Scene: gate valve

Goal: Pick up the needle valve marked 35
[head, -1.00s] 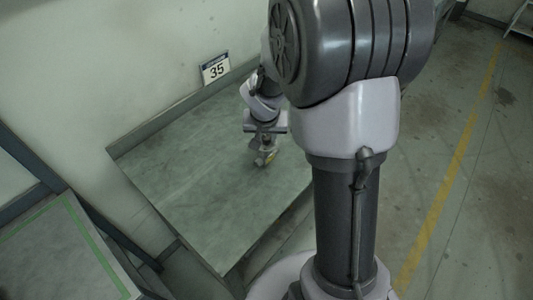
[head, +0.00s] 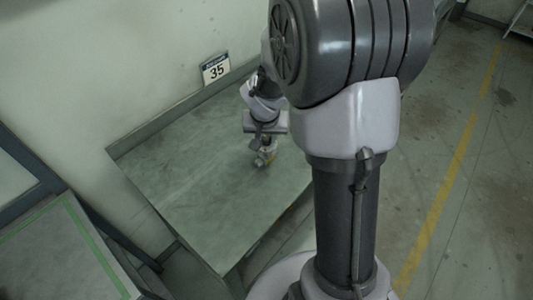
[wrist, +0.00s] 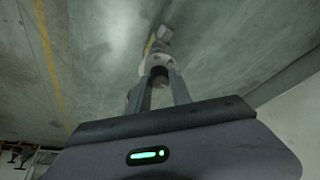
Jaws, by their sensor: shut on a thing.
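The needle valve (head: 262,160) is a small grey piece with a bit of yellow, at the lower end of my gripper (head: 264,151) over the grey-green table. My arm and gripper hide part of it in the head view. In the wrist view, my gripper (wrist: 160,78) has its two fingers shut on the valve (wrist: 155,62), which shows a pale round part, a darker end between the fingers and a yellow part beyond. I cannot tell whether the valve touches the table. A sign reading 35 (head: 215,69) is on the wall behind the table.
The table top (head: 190,190) is otherwise bare. The wall (head: 120,60) rises along its back edge. A second surface with green edging (head: 85,235) is at the lower left. Open floor with a yellow line (head: 450,190) lies to the right.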

